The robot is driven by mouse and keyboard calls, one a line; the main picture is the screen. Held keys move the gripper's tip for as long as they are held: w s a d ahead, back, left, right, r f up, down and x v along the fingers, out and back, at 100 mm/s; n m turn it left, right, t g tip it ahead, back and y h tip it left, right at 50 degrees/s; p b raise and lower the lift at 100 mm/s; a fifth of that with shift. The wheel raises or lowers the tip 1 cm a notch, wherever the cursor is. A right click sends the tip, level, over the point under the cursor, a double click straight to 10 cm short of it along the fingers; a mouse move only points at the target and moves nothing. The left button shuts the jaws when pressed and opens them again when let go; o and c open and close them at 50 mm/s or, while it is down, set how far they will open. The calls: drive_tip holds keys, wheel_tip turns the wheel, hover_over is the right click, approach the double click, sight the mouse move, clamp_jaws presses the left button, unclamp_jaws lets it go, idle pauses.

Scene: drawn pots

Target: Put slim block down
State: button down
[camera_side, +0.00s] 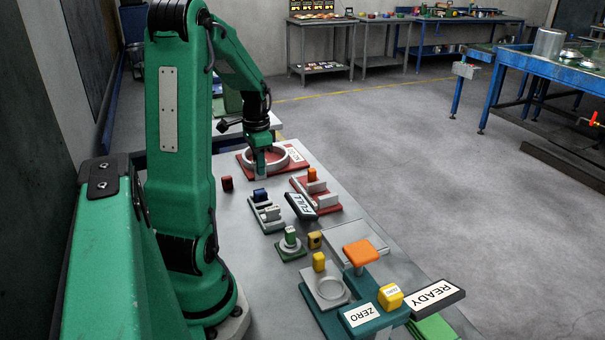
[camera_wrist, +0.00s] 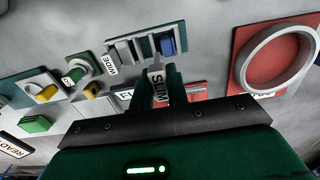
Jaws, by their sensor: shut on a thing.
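My gripper (camera_wrist: 159,85) is shut on the slim block (camera_wrist: 158,88), whose pale face with the word SLIM shows between the two green fingers in the wrist view. In the side view my gripper (camera_side: 262,162) points down in front of the white ring on the red plate, with the pale block (camera_side: 261,173) low at its tips. I cannot tell whether the block touches the table. In the wrist view the ring (camera_wrist: 243,62) is off to the right. A grey slotted rack (camera_wrist: 124,50) with a blue block (camera_wrist: 168,45) and a WIDE label lies just ahead of the fingers.
A dark red block (camera_side: 227,184) stands on the grey table, left of the rack. A red-based holder (camera_side: 328,203) with an orange block, a FULL sign (camera_side: 301,206) and a green-based peg stand (camera_side: 291,246) are nearby. A teal ZERO stand and READY sign fill the near end.

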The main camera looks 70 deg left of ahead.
sight(260, 178)
drive_tip(key=shift+f, duration=0.1)
drive_tip(key=shift+f, duration=1.95)
drive_tip(key=shift+f, duration=0.35)
drive_tip(key=c, duration=1.4)
unclamp_jaws()
drive_tip(key=shift+o, duration=0.2)
wheel_tip(260, 178, up, 13)
drive_tip(key=shift+f, duration=0.1)
